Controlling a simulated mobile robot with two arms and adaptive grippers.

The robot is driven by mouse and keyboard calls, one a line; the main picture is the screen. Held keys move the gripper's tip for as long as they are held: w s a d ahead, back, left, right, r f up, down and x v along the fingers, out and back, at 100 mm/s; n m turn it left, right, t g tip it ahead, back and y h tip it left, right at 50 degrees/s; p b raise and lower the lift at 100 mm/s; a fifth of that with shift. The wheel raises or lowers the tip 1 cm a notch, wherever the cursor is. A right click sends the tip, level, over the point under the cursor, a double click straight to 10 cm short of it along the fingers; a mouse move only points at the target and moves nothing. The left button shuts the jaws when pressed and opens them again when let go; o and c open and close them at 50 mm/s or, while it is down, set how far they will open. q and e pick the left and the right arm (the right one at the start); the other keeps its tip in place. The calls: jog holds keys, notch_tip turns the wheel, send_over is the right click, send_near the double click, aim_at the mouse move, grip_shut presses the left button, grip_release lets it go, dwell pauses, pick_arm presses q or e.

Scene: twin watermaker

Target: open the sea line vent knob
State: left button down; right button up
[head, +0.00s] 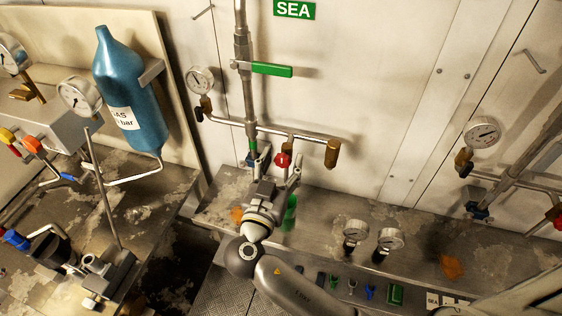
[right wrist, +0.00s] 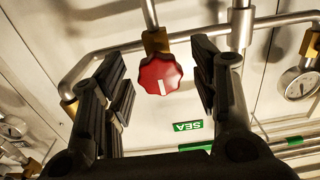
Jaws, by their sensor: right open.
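The sea line vent knob (head: 282,160) is a red scalloped knob on a short brass stem, below the horizontal branch of the pipe under the green SEA sign (head: 294,9). In the right wrist view the knob (right wrist: 160,78) faces me, with a white line on its front. My right gripper (head: 277,172) is open just below the knob in the head view. In the right wrist view its dark fingers stand left and right of the knob, with a gap on each side. My left gripper is not in view.
A green lever (head: 272,70) crosses the vertical pipe above. A gauge (head: 200,80) stands left on the branch and a brass end fitting (head: 332,153) right. Two gauges (head: 390,239) stand on the bench to the right. A blue bottle (head: 130,90) is at the left.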

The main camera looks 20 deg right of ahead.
jog(key=c, duration=1.1)
jog(key=shift+o, duration=0.2)
